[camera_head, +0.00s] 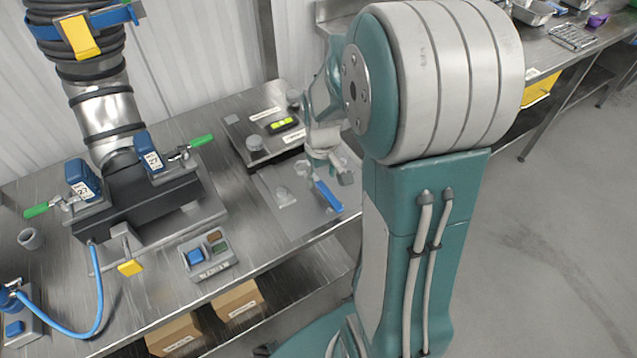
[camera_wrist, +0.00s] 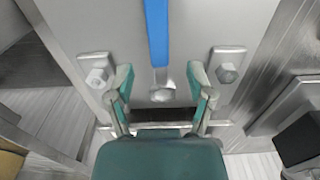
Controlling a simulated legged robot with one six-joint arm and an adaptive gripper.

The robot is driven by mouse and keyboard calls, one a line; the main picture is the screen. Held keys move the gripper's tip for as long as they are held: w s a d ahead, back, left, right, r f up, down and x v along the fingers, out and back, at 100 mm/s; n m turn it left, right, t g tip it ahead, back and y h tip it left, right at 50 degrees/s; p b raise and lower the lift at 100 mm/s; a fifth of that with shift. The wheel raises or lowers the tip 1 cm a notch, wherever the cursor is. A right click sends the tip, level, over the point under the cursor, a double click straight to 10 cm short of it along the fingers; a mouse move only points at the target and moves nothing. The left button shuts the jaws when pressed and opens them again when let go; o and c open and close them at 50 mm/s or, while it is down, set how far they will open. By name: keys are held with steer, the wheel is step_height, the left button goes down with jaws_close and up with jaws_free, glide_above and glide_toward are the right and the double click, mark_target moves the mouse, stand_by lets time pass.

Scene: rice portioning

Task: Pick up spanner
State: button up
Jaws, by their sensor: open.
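The spanner has a blue handle (camera_wrist: 157,32) and a grey metal end in the wrist view, and lies on a grey plate on the bench. In the head view its blue handle (camera_head: 328,196) shows just below my gripper (camera_head: 324,174). My gripper (camera_wrist: 160,78) is open in the wrist view, with one teal finger on each side of the spanner's metal end. The fingers look apart from it. I cannot tell how high they are above the plate.
Hex-headed blocks (camera_wrist: 97,76) and (camera_wrist: 227,73) flank the fingers on the plate. A scale-like device (camera_head: 264,138) with a green display stands behind. A clamp fixture with a large hose (camera_head: 103,115) and a button box (camera_head: 209,257) stand left on the bench.

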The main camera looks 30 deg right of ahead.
steer(key=shift+f, duration=2)
jaws_close()
step_height(320, 180, up, 4)
steer(key=shift+f, duration=0.25)
steer(key=s+r, duration=0.2)
steer(key=s+d+r, duration=0.1)
steer(key=s+r, duration=0.1)
steer(key=r, duration=0.1)
steer(key=shift+s+r, duration=0.25)
steer(key=shift+s, duration=0.15)
steer(key=s+d+r, duration=0.2)
steer(key=s+r, duration=0.2)
steer(key=s, duration=0.5)
steer(key=m, duration=0.8)
glide_above(322, 185)
steer(key=s+d, duration=0.3)
step_height(322, 185, down, 6)
steer(key=shift+w+a+f, duration=0.1)
steer(key=shift+a+f, duration=0.05)
steer(key=shift+f, duration=0.75)
steer(key=shift+w+a+f, duration=0.1)
steer(key=shift+a+f, duration=0.05)
steer(key=shift+f, duration=0.75)
